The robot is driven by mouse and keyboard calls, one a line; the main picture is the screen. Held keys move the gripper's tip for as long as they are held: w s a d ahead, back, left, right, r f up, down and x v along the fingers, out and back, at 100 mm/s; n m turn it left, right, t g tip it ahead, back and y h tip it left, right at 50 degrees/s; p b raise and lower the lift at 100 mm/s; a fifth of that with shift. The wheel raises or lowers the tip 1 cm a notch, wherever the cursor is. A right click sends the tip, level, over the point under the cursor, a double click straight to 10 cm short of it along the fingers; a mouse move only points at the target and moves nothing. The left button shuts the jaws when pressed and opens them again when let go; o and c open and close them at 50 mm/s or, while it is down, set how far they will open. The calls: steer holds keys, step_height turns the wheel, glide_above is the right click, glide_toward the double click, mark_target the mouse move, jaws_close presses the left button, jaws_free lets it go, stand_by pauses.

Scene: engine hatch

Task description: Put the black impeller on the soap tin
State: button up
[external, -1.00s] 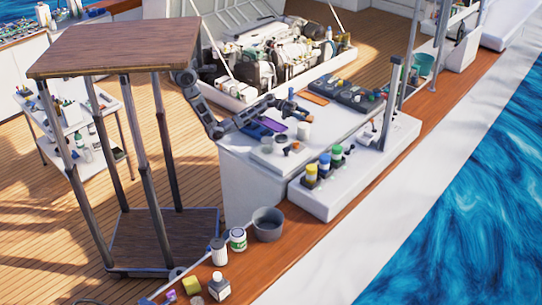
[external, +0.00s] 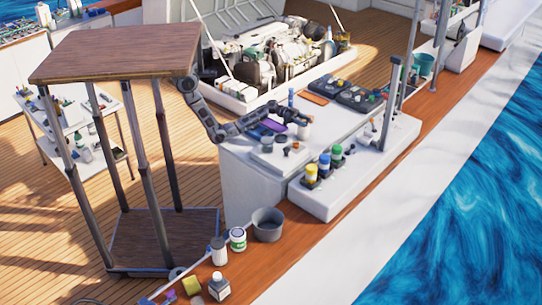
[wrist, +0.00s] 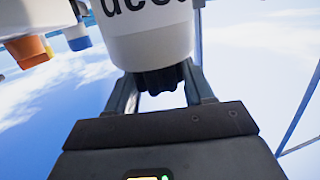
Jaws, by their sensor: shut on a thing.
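My gripper (wrist: 162,98) is shut on the black impeller (wrist: 160,80), a dark ribbed piece between the fingertips in the wrist view. A white tin (wrist: 150,35) with dark lettering, cut off by the frame, fills the top of that view right beyond the impeller. I cannot tell whether the two touch, and only part of the lettering shows. In the external view my gripper (external: 301,119) is over the white worktop, just above a small white tin (external: 304,132), which looks like the same one. The impeller is too small to make out there.
A blue bottle (external: 291,97) stands close behind my gripper. A purple tray (external: 273,126) and small dark cups (external: 283,139) lie to the left. Yellow, blue and green bottles (external: 324,165) stand in front, and dark organisers (external: 360,95) lie behind right.

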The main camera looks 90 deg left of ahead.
steer(key=o, duration=1)
steer(key=shift+o, duration=0.2)
steer(key=shift+r+p, duration=0.2)
steer(key=shift+p, duration=0.15)
steer(key=v, duration=0.1)
steer(key=b+v, duration=0.1)
steer(key=v, duration=0.1)
steer(key=shift+f, duration=0.3)
step_height(320, 180, up, 7)
steer(key=b, duration=0.1)
steer(key=shift+r, duration=0.15)
